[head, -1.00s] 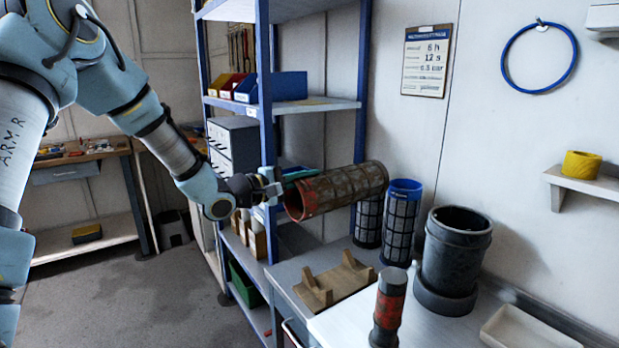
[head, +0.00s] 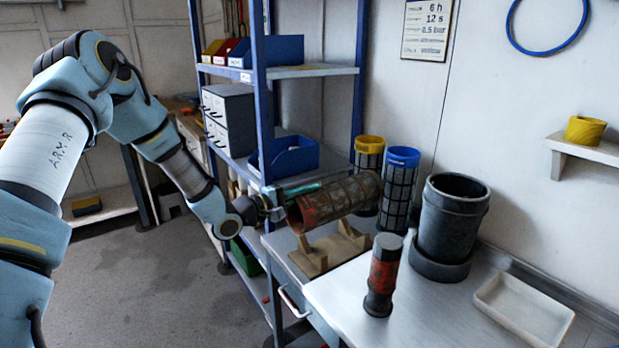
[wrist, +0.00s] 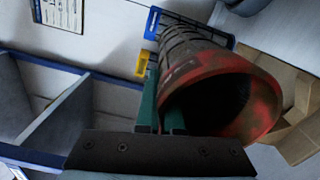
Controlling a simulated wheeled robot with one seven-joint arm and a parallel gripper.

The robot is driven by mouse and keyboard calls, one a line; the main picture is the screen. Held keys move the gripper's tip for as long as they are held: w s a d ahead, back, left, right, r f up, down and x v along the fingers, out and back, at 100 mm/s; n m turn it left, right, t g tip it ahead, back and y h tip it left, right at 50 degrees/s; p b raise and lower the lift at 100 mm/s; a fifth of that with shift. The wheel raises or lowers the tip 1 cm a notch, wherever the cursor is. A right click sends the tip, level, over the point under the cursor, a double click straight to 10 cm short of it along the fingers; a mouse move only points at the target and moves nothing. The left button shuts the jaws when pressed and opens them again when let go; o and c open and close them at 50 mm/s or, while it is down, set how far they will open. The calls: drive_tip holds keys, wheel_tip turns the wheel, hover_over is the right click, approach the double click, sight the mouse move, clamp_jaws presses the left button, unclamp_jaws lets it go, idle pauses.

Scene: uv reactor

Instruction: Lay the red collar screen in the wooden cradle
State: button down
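The red collar screen (head: 345,197) is a brown, grimy mesh tube with a red collar at its near end. It lies roughly level over the wooden cradle (head: 312,262); I cannot tell whether it touches the cradle's supports. My gripper (head: 302,188) is shut on the tube's wall at the collar end. In the wrist view, its green fingers (wrist: 160,108) are at the left edge of the red collar (wrist: 262,112), whose open mouth faces the camera. Part of the cradle (wrist: 300,135) shows at the right there.
A blue-topped screen (head: 401,185) and a yellow-topped screen (head: 369,150) stand just behind. A dark cylinder (head: 453,222) in a base, a red-banded tool (head: 383,275) and a white tray (head: 525,308) are to the right. A shelf post (head: 264,110) rises close by my gripper.

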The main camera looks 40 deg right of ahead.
drive_tip(key=shift+f+b, duration=3.15)
drive_tip(key=shift+f, duration=1.7)
drive_tip(key=shift+r, duration=0.1)
drive_tip(key=c, duration=1)
unclamp_jaws()
drive_tip(key=shift+a, duration=0.1)
drive_tip(key=shift+a, duration=0.25)
drive_tip(key=a+b, duration=0.1)
drive_tip(key=a, duration=0.2)
drive_tip(key=a+b, duration=0.1)
drive_tip(key=a, duration=0.2)
drive_tip(key=a+b, duration=0.1)
drive_tip(key=a, duration=0.3)
drive_tip(key=shift+w, duration=0.25)
